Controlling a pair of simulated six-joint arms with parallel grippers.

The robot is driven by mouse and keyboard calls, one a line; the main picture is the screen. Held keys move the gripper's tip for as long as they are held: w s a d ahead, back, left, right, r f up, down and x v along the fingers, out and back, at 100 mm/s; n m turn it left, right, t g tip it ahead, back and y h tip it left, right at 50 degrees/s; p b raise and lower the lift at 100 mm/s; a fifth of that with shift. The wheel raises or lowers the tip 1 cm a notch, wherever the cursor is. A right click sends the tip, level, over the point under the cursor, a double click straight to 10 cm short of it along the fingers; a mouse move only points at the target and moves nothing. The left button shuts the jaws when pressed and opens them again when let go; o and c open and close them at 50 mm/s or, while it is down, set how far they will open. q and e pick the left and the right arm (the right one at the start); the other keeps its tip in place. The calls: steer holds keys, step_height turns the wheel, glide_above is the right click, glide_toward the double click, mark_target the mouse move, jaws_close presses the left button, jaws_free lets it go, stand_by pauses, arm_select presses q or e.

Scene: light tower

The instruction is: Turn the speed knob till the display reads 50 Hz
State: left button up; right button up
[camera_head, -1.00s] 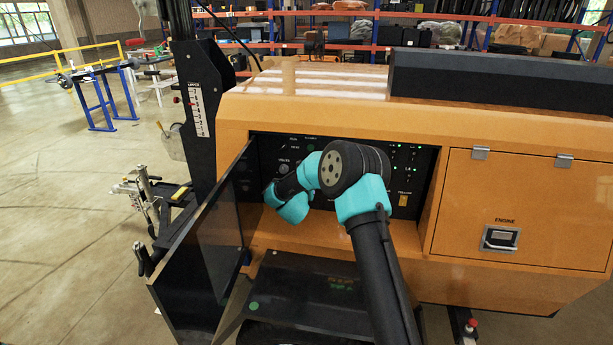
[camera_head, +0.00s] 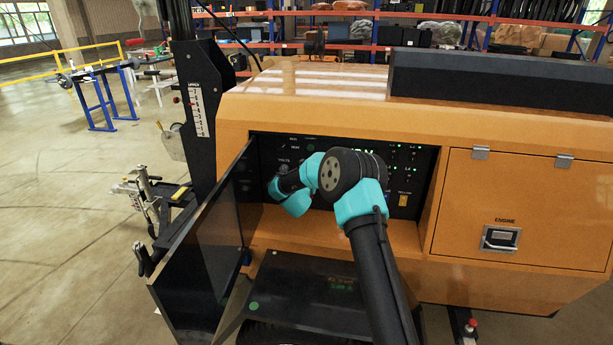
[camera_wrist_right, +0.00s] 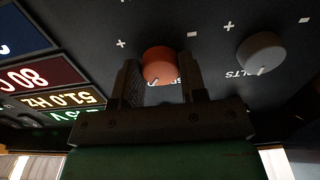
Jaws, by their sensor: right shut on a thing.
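The orange-red speed knob (camera_wrist_right: 160,65) shows in the right wrist view, with its label "SPEED" partly hidden. My right gripper (camera_wrist_right: 162,84) has one finger on each side of the knob and is shut on it. The display's yellow line (camera_wrist_right: 68,99) appears upside down in that view and reads 51.0 Hz. In the head view, my right arm covers the knob and most of the display on the black control panel (camera_head: 427,165). My left gripper is in neither view.
A grey volts knob (camera_wrist_right: 261,53) sits beside the speed knob. The panel is recessed in an orange housing (camera_head: 330,115). An open dark door (camera_head: 200,255) stands at the left of the recess. A latched engine door (camera_head: 520,200) is at the right.

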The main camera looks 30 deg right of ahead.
steer(key=c, duration=0.3)
steer(key=shift+n, duration=3.9)
steer(key=o, duration=0.9)
